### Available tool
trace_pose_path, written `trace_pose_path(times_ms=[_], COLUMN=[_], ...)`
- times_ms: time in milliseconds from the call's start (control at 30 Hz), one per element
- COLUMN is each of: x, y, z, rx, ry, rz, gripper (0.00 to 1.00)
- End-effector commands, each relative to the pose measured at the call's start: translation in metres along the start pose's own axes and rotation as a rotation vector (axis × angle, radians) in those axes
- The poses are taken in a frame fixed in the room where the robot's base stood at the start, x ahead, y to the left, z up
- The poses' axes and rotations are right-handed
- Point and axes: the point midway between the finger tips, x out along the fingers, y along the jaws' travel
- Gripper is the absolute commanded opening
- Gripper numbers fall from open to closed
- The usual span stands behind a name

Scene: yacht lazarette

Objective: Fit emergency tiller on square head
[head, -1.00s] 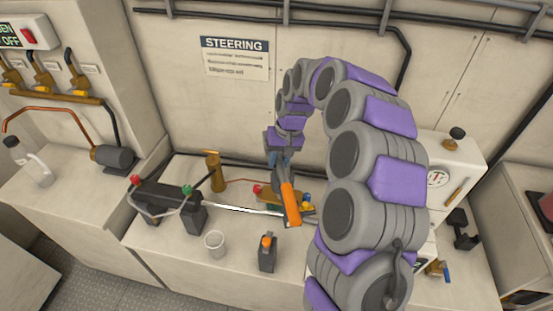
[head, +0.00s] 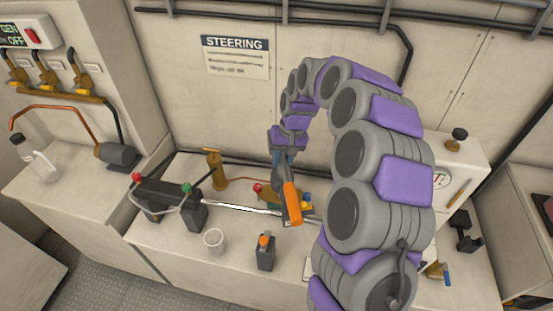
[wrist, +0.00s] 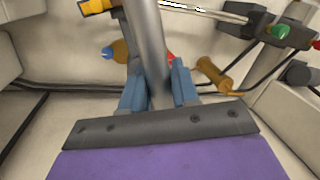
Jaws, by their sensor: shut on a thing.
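My gripper (head: 282,158) is shut on the emergency tiller (head: 290,203), a grey bar with an orange length, held tilted over the bench. In the wrist view my blue fingers (wrist: 159,92) close on both sides of the tiller's grey bar (wrist: 152,45), which runs out of the top of the picture. Behind it is a brass fitting (head: 268,197) with a red and a blue knob, partly hidden by the tiller. I cannot make out the square head; it may be hidden by the tiller or arm. Contact between the tiller and anything below is unclear.
A dark steering unit (head: 168,200) with red and green knobs and a bright rod (head: 240,207) lies left. A bronze cylinder (head: 215,170) stands behind. A white cup (head: 213,241) and an orange-topped dark box (head: 265,253) stand in front. A white gauge cabinet (head: 460,165) is right.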

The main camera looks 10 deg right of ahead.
Motion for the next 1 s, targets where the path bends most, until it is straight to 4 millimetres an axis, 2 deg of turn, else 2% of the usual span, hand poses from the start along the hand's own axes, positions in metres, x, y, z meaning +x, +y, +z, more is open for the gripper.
trace_pose_path(times_ms=[300,733,1000], x=[0.003,0.0,0.001], y=[-0.011,0.008,0.005], z=[0.0,-0.001,0.0], rx=[-0.001,0.001,-0.001], ry=[0.0,0.002,0.001], rz=[0.012,0.0,0.008], gripper=[0.0,0.0,0.0])
